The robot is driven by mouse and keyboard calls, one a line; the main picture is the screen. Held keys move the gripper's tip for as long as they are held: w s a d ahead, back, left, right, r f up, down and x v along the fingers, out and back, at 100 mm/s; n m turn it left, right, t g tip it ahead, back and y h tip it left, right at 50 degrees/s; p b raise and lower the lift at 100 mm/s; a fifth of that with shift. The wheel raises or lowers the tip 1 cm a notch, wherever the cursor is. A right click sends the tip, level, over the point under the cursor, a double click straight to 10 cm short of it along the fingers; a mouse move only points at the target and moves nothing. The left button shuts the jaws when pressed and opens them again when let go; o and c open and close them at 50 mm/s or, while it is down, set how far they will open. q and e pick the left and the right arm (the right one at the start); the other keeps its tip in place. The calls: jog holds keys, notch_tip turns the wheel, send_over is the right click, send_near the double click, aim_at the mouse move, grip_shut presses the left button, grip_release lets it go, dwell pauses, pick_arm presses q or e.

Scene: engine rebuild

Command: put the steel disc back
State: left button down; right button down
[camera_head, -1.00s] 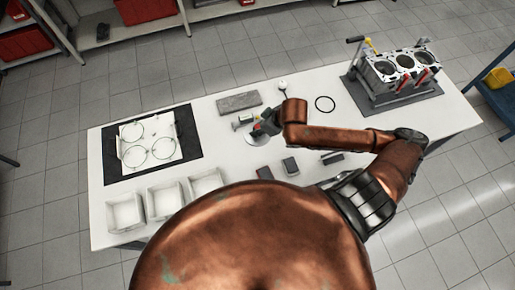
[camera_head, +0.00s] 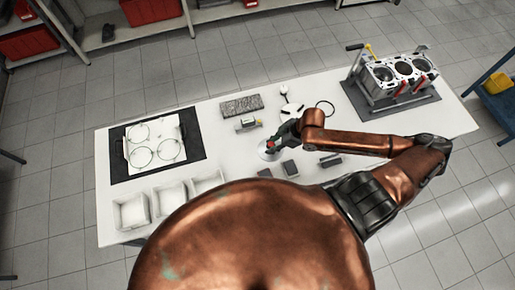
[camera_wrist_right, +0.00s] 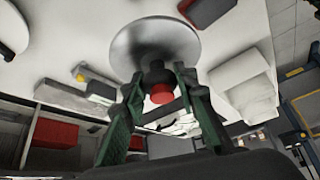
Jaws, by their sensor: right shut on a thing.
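The steel disc (camera_wrist_right: 155,42) is a round, shiny plate with a dark knob and a red end at its middle. My right gripper (camera_wrist_right: 160,82) is shut on that knob, one green-sided finger on each side. In the head view the disc (camera_head: 267,150) shows as a pale round over the white table, partly hidden by my right gripper (camera_head: 275,143). I cannot tell whether the disc touches the table. My left gripper is not in view.
An engine block (camera_head: 403,70) stands at right; a dark mat (camera_head: 199,146) lies at left.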

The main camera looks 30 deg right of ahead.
aim_at(261, 143)
jog(key=w+a+f, duration=0.1)
jog(key=w+f, duration=0.1)
jog(key=w+a+f, duration=0.1)
jog(key=f, duration=0.1)
jog(key=w+a+f, duration=0.1)
jog(key=w+f, duration=0.1)
jog(key=shift+w+a+f, duration=0.1)
jog(key=shift+w+a, duration=0.05)
jog(key=shift+w, duration=0.15)
jog(key=shift+w+f+p, duration=0.15)
jog(key=shift+f+p, duration=0.2)
jog(key=shift+f, duration=1.4)
jog(key=c, duration=1.5)
grip_release()
jog(key=shift+f, duration=0.1)
jog(key=shift+c, duration=0.2)
jog(key=v, duration=1.2)
jog(key=shift+a, duration=0.1)
